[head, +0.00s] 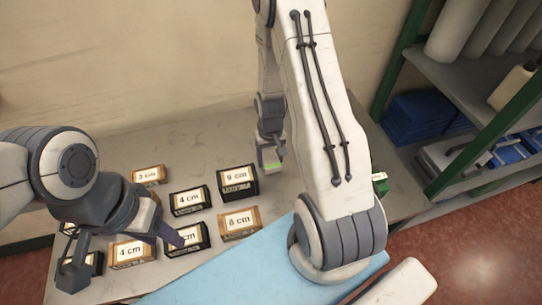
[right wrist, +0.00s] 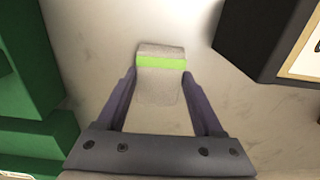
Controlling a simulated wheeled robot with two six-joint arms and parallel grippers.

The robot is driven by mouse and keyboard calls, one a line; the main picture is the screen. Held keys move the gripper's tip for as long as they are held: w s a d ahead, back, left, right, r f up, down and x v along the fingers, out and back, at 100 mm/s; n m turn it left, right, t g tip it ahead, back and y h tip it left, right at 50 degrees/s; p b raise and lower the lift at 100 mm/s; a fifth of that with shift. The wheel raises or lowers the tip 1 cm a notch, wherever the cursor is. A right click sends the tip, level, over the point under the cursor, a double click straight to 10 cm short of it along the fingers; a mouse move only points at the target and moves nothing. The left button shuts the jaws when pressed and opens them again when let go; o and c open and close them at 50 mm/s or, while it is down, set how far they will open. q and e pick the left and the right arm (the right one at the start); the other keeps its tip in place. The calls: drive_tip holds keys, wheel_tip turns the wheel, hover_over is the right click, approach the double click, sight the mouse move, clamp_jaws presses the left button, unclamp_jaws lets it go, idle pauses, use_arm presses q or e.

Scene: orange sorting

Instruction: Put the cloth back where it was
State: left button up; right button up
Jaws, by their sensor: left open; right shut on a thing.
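The cloth (right wrist: 160,80) is a small grey piece with a bright green stripe. In the right wrist view my right gripper (right wrist: 158,88) is shut on it, one finger at each side. In the head view the cloth (head: 270,163) shows at the tip of my right gripper (head: 271,150), right of the 9 cm box (head: 238,177). I cannot tell whether the cloth touches the table. My left gripper (head: 125,255) is open, with its fingers over the front labelled boxes, partly hiding them.
Several labelled boxes, including a 4 cm box (head: 188,198) and an 8 cm box (head: 240,222), stand on the grey table (head: 200,140). A blue mat (head: 225,275) lies in front. Green blocks (right wrist: 25,70) stand left of the cloth in the wrist view. A shelf (head: 440,90) is at right.

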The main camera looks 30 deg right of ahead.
drive_tip(key=shift+f, duration=0.1)
drive_tip(key=o, duration=1.5)
drive_tip(key=shift+c, duration=0.2)
